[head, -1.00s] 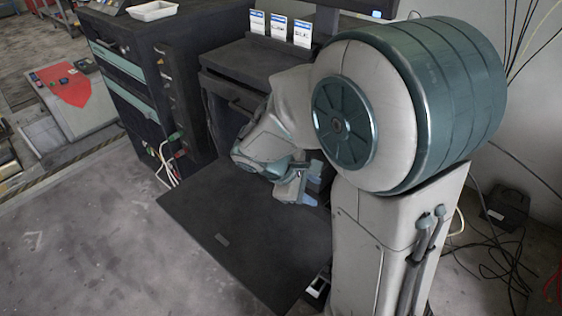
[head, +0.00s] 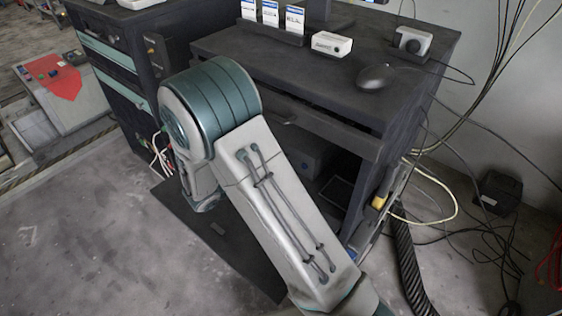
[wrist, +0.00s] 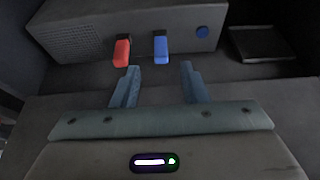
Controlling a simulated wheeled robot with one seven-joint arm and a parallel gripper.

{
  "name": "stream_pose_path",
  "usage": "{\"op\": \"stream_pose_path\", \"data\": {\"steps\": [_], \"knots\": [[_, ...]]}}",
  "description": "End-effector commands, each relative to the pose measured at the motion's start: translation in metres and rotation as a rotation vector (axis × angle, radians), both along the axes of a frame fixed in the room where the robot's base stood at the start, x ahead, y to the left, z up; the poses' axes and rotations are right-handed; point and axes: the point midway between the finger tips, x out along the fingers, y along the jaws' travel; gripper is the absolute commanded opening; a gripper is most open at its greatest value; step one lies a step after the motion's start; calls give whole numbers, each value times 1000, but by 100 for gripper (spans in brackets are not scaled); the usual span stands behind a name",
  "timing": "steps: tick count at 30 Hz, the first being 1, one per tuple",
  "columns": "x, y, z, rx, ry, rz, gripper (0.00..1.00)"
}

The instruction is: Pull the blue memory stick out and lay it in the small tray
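In the wrist view the blue memory stick (wrist: 161,48) sticks out of the front of a grey box (wrist: 85,38). A red stick (wrist: 121,52) sticks out to its left. My gripper (wrist: 161,78) is open and empty, its two fingers apart. The blue stick lies ahead of the gap between them, and the fingers appear short of it. The small tray (wrist: 257,56), dark and shallow, lies right of the box and looks empty. In the head view my arm hides the gripper and the sticks.
The box has a round blue button (wrist: 203,32) at its right end. In the head view a dark desk (head: 330,70) carries a mouse (head: 375,77), a white box (head: 331,44) and cards. Cables (head: 440,205) hang at its right side. A dark mat (head: 240,250) lies on the floor.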

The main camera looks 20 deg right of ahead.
Motion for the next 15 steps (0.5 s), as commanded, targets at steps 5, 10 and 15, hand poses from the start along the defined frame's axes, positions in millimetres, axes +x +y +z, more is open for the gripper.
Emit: {"op": "stream_pose_path", "data": {"steps": [5, 10, 15], "knots": [[1, -2, -1, 1, -1, -3, 40], [8, -13, -8, 1, -1, -5, 40], [21, -31, -18, 0, -1, -6, 40]]}}
